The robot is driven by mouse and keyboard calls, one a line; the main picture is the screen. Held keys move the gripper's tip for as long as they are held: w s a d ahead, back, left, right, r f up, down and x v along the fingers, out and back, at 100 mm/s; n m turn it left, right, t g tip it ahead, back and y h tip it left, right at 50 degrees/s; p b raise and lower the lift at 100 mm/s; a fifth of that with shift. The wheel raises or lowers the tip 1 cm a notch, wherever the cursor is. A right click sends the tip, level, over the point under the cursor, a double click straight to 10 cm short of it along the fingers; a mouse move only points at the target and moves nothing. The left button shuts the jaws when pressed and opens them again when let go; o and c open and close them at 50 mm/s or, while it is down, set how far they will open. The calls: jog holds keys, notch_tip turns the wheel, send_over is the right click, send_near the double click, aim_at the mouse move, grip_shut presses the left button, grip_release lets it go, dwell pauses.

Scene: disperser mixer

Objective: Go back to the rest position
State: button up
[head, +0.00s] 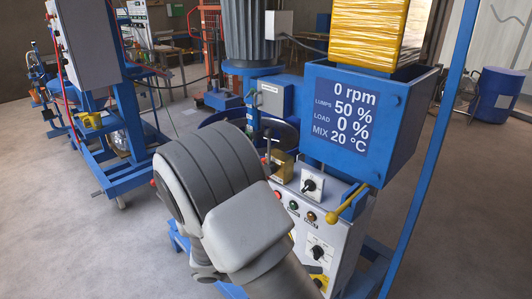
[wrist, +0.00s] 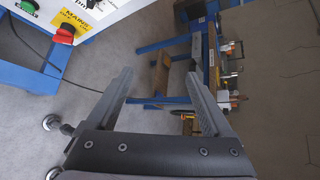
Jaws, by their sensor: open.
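In the head view my own arm covers part of the machine, and the gripper itself is hidden. The disperser mixer is a blue machine with a display panel (head: 341,115) reading 0 rpm, lumps 50 %, load 0 %, mix 20 °C. Below it is a grey control panel (head: 312,222) with black knobs and several buttons.
A blue wheeled frame with a grey cabinet (head: 82,40) stands at left. A blue drum (head: 496,94) is at the far right. In the wrist view, a panel with a red knob (wrist: 65,33) is at upper left and a blue frame (wrist: 165,44) stands beyond the fingers. Floor (head: 60,220) at left is clear.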

jog(key=s+d+r+m+t+y+p, duration=0.1)
jog(key=s+r+m+y, duration=0.3)
jog(key=r+m, duration=0.4)
jog(key=s+d+r+m+t+y, duration=0.1)
jog(key=s+r+m+y, duration=0.3)
jog(key=r+m, duration=0.5)
jog(key=s+d+r+m+y+p, duration=0.1)
jog(key=s+d+r+m+y, duration=0.2)
jog(key=r+m, duration=0.6)
jog(key=shift+s+d+m+t+y+p, duration=0.4)
jog(key=shift+s+m+y, duration=0.65)
jog(key=shift+m, duration=2.35)
jog(key=shift+s, duration=0.1)
jog(key=shift+d+h, duration=0.25)
jog(key=shift+d, duration=0.05)
